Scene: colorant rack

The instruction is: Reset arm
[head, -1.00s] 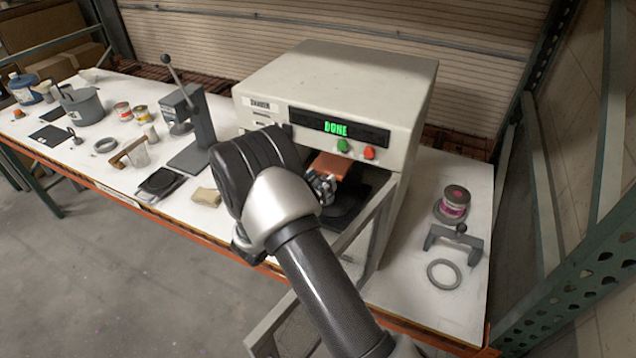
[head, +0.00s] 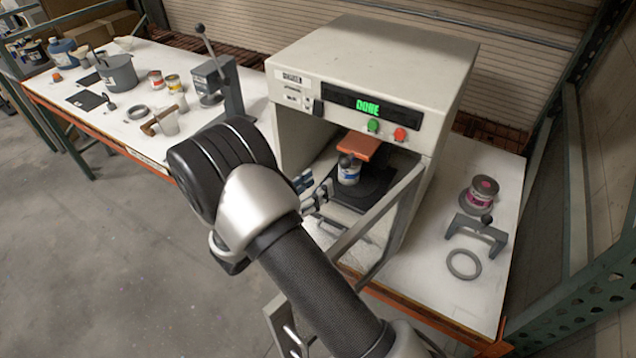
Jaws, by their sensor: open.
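My gripper (head: 312,190) shows in the head view, partly hidden behind my own wrist. It is open and empty at the mouth of the shaker, left of a small can and apart from it. The can (head: 348,171) is white and blue and stands upright on a dark pad inside the shaker, under an orange-brown plate (head: 358,146). The shaker (head: 375,70) is a large cream box whose green display reads DONE. Its door (head: 385,215) stands open toward me.
A pink-labelled can (head: 481,194), a grey clamp (head: 476,231) and a grey ring (head: 464,264) are on the table right of the shaker. A lever press (head: 220,85), a grey bucket (head: 118,74) and several small cans stand at left. The floor (head: 110,240) at front left is clear.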

